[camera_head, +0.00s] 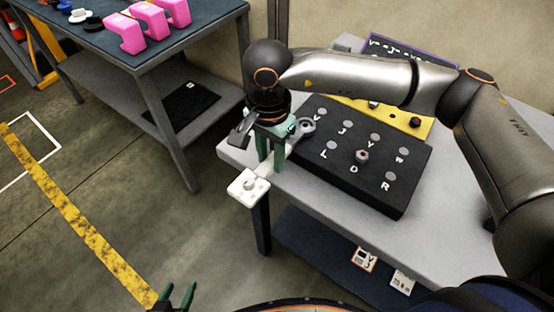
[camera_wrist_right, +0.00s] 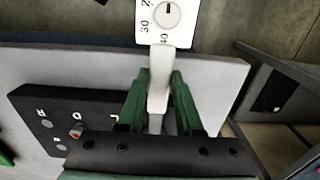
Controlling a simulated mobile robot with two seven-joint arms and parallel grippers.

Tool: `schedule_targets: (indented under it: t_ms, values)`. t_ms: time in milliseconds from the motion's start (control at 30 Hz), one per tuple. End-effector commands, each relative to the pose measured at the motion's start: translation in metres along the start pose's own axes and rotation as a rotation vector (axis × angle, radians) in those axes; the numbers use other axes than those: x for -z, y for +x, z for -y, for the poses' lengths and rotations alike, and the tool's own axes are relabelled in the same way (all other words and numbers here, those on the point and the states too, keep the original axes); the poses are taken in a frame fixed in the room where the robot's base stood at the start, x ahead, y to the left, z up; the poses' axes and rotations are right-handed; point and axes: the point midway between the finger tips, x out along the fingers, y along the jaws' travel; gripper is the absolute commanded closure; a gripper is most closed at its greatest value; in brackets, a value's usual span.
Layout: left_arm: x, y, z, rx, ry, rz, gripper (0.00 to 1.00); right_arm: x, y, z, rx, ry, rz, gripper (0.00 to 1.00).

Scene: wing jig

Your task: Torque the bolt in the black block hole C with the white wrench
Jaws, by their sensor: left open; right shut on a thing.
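The white wrench has a white square end with a dial (camera_head: 248,187), which also shows in the wrist view (camera_wrist_right: 167,17), and a grey ring head (camera_head: 305,126). My right gripper (camera_head: 272,160) is shut on the wrench's shaft (camera_wrist_right: 158,80) near the table's left edge. The ring head is at the left edge of the black block (camera_head: 335,180). A bolt (camera_head: 362,155) stands in the block's middle hole, beside a letter like D; it also shows in the wrist view (camera_wrist_right: 75,132). I cannot read a C. My left gripper (camera_head: 175,298) is open and empty, low at the left.
The grey table (camera_head: 455,215) carries the black block. A yellow block (camera_head: 420,127) with knobs lies behind it, partly hidden by my right arm, and a dark purple-edged board (camera_head: 410,50) lies further back. Another table (camera_head: 75,40) holds pink pieces (camera_head: 145,25). Floor lies between the tables.

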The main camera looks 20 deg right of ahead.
Motion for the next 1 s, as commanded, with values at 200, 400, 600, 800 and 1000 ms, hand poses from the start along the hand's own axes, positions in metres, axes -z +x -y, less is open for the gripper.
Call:
schedule_targets:
  t_ms: [200, 400, 600, 800, 1000]
  values:
    - [-0.003, 0.003, 0.000, 0.000, 0.000, 0.000, 0.43, -0.001, 0.000, 0.008, 0.002, 0.061, 0.000, 1.00]
    - [-0.003, 0.003, 0.000, 0.000, 0.000, 0.000, 0.43, 0.000, -0.001, 0.008, 0.002, 0.062, 0.000, 1.00]
    - [-0.006, 0.005, 0.000, 0.000, 0.000, 0.000, 0.43, 0.001, 0.001, 0.013, 0.002, 0.095, 0.000, 1.00]
    - [-0.011, 0.010, 0.001, 0.000, 0.000, 0.000, 0.43, 0.003, 0.002, 0.026, 0.002, 0.201, 0.000, 1.00]
    - [-0.013, 0.011, 0.001, 0.000, 0.000, 0.001, 0.43, 0.004, 0.002, 0.034, 0.001, 0.266, 0.001, 1.00]
